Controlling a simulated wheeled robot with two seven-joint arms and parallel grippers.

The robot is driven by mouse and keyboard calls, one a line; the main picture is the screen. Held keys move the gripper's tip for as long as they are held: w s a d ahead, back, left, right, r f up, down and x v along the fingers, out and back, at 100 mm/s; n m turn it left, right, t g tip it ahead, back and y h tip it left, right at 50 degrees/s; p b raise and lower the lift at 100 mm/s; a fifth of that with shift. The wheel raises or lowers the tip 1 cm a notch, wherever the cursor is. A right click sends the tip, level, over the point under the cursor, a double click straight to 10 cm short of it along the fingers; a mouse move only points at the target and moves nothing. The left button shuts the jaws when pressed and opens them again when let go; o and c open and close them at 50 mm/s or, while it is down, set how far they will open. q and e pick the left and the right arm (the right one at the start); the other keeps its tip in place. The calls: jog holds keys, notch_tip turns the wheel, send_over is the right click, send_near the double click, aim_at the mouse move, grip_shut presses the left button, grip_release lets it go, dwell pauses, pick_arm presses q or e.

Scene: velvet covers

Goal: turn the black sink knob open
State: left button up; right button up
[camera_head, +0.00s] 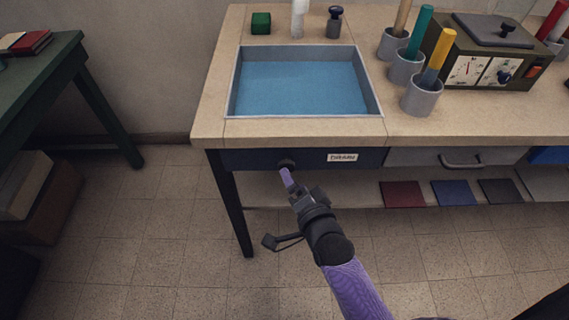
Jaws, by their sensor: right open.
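A black knob (286,162) sticks out of the dark blue front panel (240,159) below the sink basin. A white label (342,157) is on the panel to its right. My right gripper (287,172) has its purple fingertips right at the knob and covers part of it. The jaws are open, but the gap between the fingers is hard to see, and I cannot tell whether they touch the knob. The sink basin (300,90) is blue inside. My left gripper is not in view.
A dark-topped knob (335,14) and a green block (261,22) stand behind the basin. Grey cups (421,97) with coloured rods and a dial box (483,72) are at right. A drawer handle (462,163) juts out right. Floor in front is clear.

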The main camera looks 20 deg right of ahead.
aim_at(287, 164)
jog(key=b+x, duration=0.2)
jog(key=x, duration=0.4)
jog(key=shift+f, duration=0.15)
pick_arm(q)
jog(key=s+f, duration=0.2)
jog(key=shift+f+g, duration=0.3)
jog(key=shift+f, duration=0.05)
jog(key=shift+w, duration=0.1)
pick_arm(e)
jog(key=shift+c, duration=0.2)
jog(key=shift+c, duration=1.3)
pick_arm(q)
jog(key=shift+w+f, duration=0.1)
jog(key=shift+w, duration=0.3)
pick_arm(e)
grip_shut()
